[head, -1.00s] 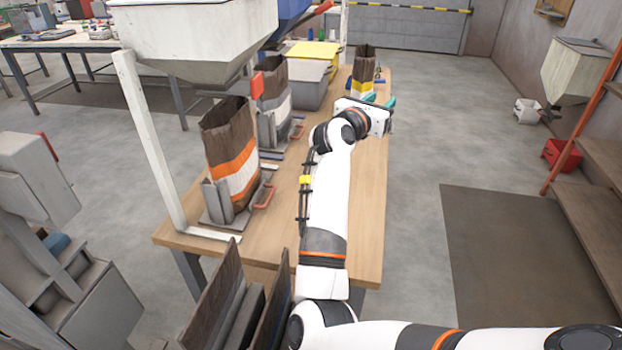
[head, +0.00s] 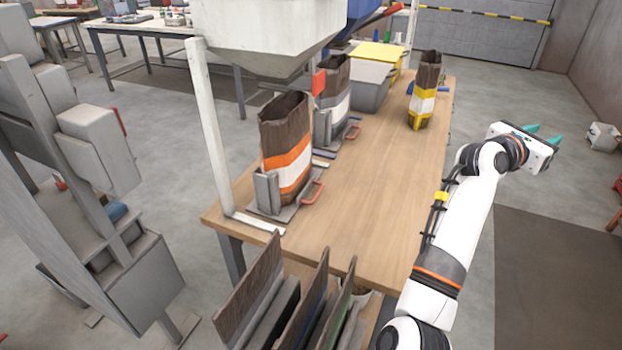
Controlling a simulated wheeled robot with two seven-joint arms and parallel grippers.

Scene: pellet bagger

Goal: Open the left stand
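Two metal bag stands are on the wooden table, each with a red handle and an upright, open-topped brown bag in it. The nearer, more leftward stand (head: 266,194) holds a bag with orange and white bands (head: 288,150); its red handle (head: 313,192) points to the right. The farther stand (head: 323,130) holds a bag with a white band (head: 337,85); its handle (head: 352,132) also faces right. My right gripper (head: 543,134) is empty beyond the table's right edge, well away from both stands, its teal fingertips apart. My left gripper is out of view.
The wooden table (head: 385,185) is clear in the middle. A bag with a yellow band (head: 424,92) stands at its far right. A pale hopper (head: 262,30) on a white post (head: 208,130) overhangs the near stand. Upright brown boards (head: 250,290) stand at the near edge.

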